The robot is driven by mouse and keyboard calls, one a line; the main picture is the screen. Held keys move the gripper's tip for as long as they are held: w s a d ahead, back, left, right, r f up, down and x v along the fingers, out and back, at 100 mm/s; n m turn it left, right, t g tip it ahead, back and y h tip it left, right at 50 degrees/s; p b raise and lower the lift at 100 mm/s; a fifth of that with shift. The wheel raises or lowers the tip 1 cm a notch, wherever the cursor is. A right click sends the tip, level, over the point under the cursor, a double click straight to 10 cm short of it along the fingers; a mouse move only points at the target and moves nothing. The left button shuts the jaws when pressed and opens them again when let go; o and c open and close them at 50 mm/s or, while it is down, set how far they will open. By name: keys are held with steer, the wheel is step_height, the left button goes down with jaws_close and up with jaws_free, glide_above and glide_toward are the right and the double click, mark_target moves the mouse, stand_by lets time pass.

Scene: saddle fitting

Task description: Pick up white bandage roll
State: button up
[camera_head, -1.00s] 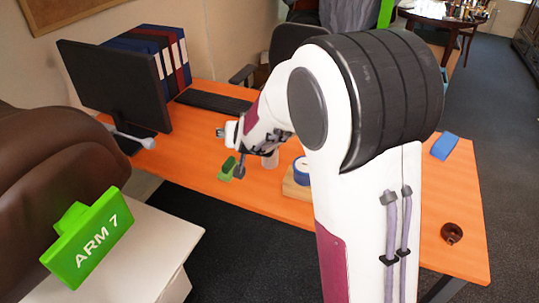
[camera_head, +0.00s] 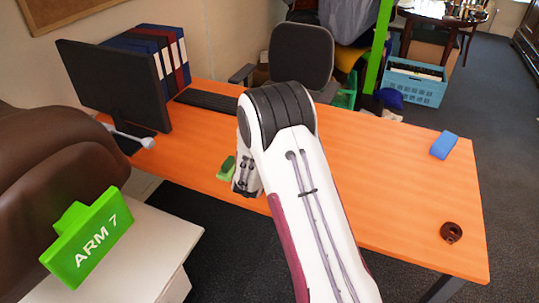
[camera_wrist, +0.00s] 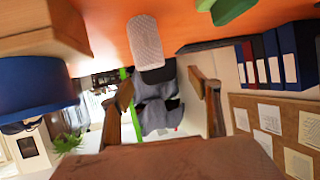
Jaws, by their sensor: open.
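The white bandage roll (camera_wrist: 146,42), with a meshed surface, stands on the orange table in the wrist view, which is upside down. My gripper (camera_wrist: 160,78) is open, with one brownish finger on each side of the picture. The roll shows between the finger lines, nearer the left finger, and appears beyond the tips. No contact is visible. In the head view my arm hides the roll and the fingers.
A blue roll (camera_wrist: 35,85) by a wooden block (camera_wrist: 40,30) is close on the left in the wrist view. A green object (camera_head: 227,168) lies beside my wrist. A monitor (camera_head: 112,85) stands at the table's left. The table's (camera_head: 370,175) right half is mostly clear.

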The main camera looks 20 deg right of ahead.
steer(key=shift+s+d+f+h, duration=0.1)
steer(key=shift+d+f+h, duration=0.25)
steer(key=shift+f, duration=0.35)
steer(key=shift+d+f+h, duration=0.15)
steer(key=shift+d+f, duration=0.3)
steer(key=shift+f, duration=0.25)
steer(key=shift+x, duration=1.3)
steer(key=shift+x, duration=2.6)
steer(key=shift+r, duration=0.1)
steer(key=c, duration=1.3)
